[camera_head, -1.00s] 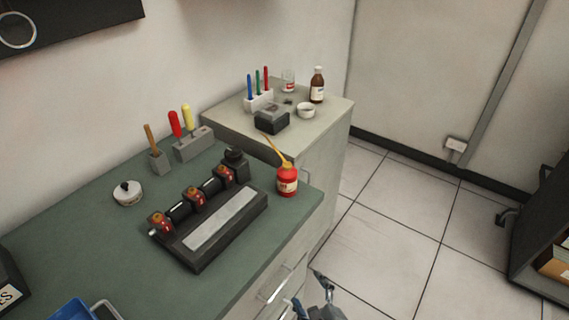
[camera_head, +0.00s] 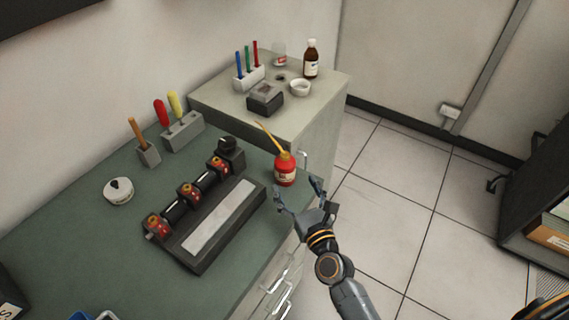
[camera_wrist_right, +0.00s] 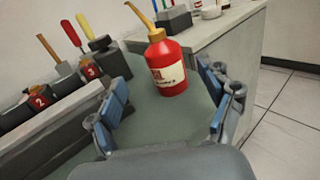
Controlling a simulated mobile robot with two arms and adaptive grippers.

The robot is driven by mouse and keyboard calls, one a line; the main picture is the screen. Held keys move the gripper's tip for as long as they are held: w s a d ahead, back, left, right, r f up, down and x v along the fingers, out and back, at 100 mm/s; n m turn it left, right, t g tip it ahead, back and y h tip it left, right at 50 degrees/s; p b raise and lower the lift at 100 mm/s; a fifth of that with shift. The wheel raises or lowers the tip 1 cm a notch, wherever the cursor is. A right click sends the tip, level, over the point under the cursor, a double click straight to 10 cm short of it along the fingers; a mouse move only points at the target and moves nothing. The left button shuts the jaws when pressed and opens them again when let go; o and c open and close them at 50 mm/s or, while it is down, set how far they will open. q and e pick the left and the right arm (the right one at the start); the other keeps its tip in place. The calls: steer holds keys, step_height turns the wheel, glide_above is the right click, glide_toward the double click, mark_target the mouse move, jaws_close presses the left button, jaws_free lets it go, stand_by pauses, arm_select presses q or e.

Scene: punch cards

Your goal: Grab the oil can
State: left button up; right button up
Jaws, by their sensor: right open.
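The oil can (camera_head: 285,170) is red with a yellow top and a long yellow spout pointing up and left. It stands upright at the right end of the green worktop (camera_head: 75,225). My right gripper (camera_head: 299,190) is open just in front of the can, near the worktop's edge. In the right wrist view the oil can (camera_wrist_right: 166,66) stands ahead of the blue-padded fingers (camera_wrist_right: 165,95), roughly centred between them and apart from both. My left gripper is not in view.
A dark device (camera_head: 212,218) with numbered red parts lies left of the can. Tool holders (camera_head: 183,131) stand behind it.

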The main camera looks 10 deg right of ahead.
mark_target(289, 171)
steer(key=w, duration=0.3)
steer(key=shift+a, duration=0.25)
steer(key=shift+w+f, duration=0.15)
steer(key=shift+w, duration=0.2)
steer(key=shift+w+p, duration=0.7)
steer(key=shift+w, duration=0.55)
steer(key=shift+w+a, duration=0.1)
steer(key=shift+w, duration=1.05)
steer(key=shift+w+f, duration=0.15)
steer(key=shift+w, duration=0.1)
steer(key=shift+s, duration=0.1)
steer(key=shift+c, duration=0.7)
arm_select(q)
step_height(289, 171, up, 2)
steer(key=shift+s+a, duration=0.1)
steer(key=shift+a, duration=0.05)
arm_select(e)
steer(key=c, duration=1.3)
